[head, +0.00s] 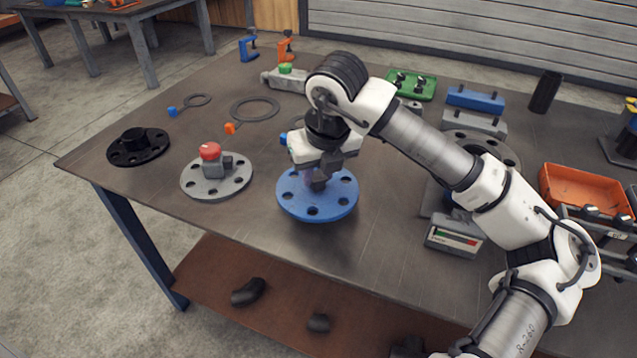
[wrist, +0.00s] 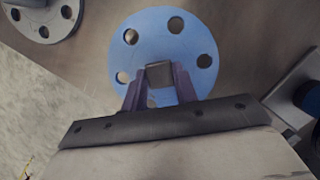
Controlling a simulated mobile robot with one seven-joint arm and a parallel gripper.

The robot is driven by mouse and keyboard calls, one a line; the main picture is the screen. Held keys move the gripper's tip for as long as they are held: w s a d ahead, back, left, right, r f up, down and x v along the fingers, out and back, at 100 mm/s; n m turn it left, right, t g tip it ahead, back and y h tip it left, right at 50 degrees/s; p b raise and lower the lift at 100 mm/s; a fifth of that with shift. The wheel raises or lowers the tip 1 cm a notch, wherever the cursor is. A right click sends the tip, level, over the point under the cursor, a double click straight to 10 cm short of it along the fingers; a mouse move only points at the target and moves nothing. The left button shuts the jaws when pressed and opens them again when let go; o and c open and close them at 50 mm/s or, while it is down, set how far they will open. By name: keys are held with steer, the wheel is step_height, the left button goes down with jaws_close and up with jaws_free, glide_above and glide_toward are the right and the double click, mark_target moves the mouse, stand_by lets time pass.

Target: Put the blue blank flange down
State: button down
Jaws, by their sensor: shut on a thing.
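The blue blank flange (head: 335,205) is a round disc with bolt holes, near the front edge of the table in the head view. My gripper (head: 315,182) is above it, shut on the grip block at its middle. In the wrist view the flange (wrist: 150,32) lies face-on beyond the fingers, and my gripper (wrist: 160,78) is closed on the block. The flange looks level and at or just above the tabletop; I cannot tell whether its underside touches.
A grey flange (head: 232,186) with a red-topped part lies left of the blue one, and a black flange (head: 138,156) farther left. A boxy gauge (head: 455,238) stands to the right. An orange bin (head: 585,190) is at far right. Bare tabletop (head: 385,225) shows between flange and gauge.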

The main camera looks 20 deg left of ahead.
mark_target(319, 179)
steer(key=shift+f, duration=1.7)
steer(key=shift+f, duration=0.2)
steer(key=c, duration=1.1)
jaws_free()
steer(key=shift+r, duration=0.1)
steer(key=shift+r+p, duration=0.25)
steer(key=shift+p, duration=0.05)
steer(key=b+v, duration=0.1)
steer(key=v, duration=1)
steer(key=shift+s+d+r+b, duration=0.1)
steer(key=shift+s+r+b, duration=0.1)
steer(key=shift+r+b, duration=0.2)
steer(key=shift+f, duration=0.1)
